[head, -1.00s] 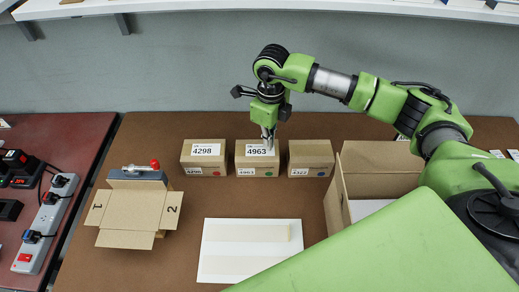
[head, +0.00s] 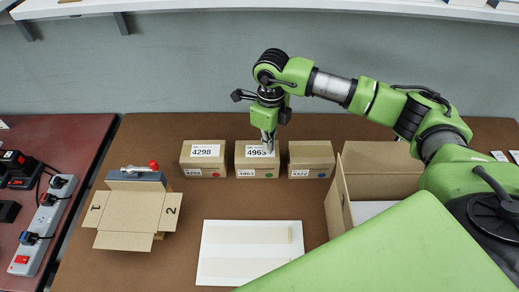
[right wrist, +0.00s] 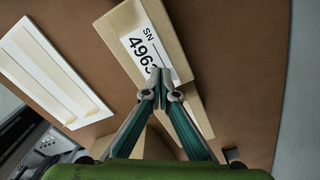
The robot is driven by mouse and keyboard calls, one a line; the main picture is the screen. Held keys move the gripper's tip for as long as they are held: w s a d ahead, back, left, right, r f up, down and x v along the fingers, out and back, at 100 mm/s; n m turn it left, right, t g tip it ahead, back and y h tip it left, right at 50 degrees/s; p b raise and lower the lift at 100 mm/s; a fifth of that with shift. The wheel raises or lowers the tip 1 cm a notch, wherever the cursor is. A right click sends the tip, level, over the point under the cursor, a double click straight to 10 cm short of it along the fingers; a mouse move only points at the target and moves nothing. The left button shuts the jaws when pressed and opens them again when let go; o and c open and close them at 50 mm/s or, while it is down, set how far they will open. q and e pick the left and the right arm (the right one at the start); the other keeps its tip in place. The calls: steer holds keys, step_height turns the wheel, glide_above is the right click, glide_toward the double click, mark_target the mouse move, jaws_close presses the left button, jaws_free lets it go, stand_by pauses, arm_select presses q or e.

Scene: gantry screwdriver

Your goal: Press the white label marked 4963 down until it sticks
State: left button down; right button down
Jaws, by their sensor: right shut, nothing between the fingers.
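The white label marked 4963 (head: 252,153) lies on top of the middle small cardboard box (head: 257,163), and it looks flat. It also shows in the right wrist view (right wrist: 147,48), partly covered by my fingertips. My right gripper (head: 269,148) points down over the right part of this label. Its fingers are shut with nothing between them, and in the right wrist view the tips (right wrist: 162,76) overlap the label's edge by the digits. The tips look at or very near the label; I cannot tell whether they touch. My left gripper is out of view.
A box with label 4298 (head: 206,150) stands to the left, and an unlabelled-topped box (head: 311,153) to the right. A white sheet (head: 212,268) lies in front. An open carton (head: 338,200) stands right, a folded-open carton (head: 125,241) left.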

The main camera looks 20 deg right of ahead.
steer(key=shift+r+p, duration=1.95)
steer(key=shift+r, duration=1.55)
steer(key=shift+f, duration=0.1)
